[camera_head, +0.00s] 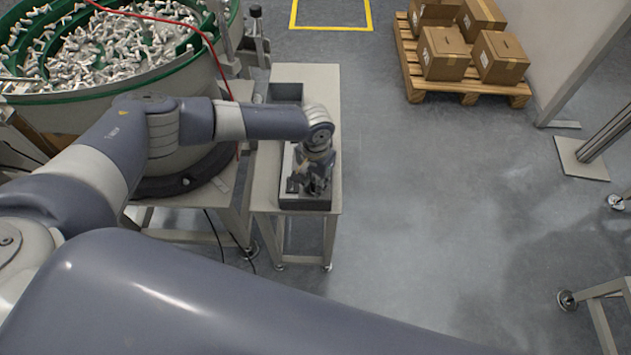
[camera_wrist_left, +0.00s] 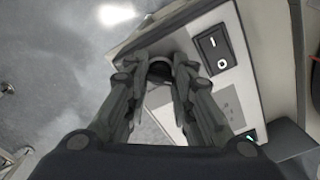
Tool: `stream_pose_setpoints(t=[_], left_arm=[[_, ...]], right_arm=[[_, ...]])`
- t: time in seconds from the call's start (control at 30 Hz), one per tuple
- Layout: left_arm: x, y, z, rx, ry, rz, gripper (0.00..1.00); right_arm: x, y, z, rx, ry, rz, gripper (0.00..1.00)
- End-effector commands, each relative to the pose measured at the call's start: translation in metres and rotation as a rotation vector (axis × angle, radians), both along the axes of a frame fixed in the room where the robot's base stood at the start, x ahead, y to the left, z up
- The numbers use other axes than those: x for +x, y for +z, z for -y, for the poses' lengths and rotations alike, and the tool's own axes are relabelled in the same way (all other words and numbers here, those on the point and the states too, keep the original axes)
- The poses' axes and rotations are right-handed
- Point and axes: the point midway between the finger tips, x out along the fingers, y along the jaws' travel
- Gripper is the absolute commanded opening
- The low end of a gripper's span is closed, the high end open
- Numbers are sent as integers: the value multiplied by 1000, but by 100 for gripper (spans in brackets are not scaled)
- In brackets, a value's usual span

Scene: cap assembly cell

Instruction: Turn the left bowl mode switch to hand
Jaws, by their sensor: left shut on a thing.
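My left gripper (camera_head: 314,188) reaches down over a control box (camera_head: 305,205) on a narrow bench. In the left wrist view the two fingers (camera_wrist_left: 172,72) are closed around a dark round switch knob (camera_wrist_left: 158,70) near one end of the box's pale panel (camera_wrist_left: 196,84). I take this knob to be the mode switch. The fingers hide most of it, so its pointer and any position marks cannot be read. In the head view the gripper covers the knob. My right gripper is not in view.
On the panel, a black rocker switch (camera_wrist_left: 215,48) sits close beside the fingers. A large bowl feeder (camera_head: 165,75) full of small parts stands left of the bench (camera_head: 327,100). A pallet (camera_head: 467,88) with cartons stands at the back right. The floor right of the bench is clear.

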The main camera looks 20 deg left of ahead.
Motion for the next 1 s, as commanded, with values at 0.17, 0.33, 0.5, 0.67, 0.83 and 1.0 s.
stream_pose_setpoints(t=[0.17, 0.33, 0.5, 0.67, 0.83, 1.0], left_arm=[[0, 1, 0, 0, -18, 0, 0], [0, 1, 0, -1, -81, -1, 0], [-1, 1, 0, -1, -198, -1, 0], [0, 1, 0, -1, -343, 0, 0], [0, 1, 1, -2, -505, -1, 0], [0, 1, 0, -2, -666, -1, 0]], right_arm=[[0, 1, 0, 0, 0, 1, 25], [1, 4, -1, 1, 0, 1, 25], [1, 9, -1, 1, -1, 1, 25], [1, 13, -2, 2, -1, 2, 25], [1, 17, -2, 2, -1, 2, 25], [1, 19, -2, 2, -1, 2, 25]])
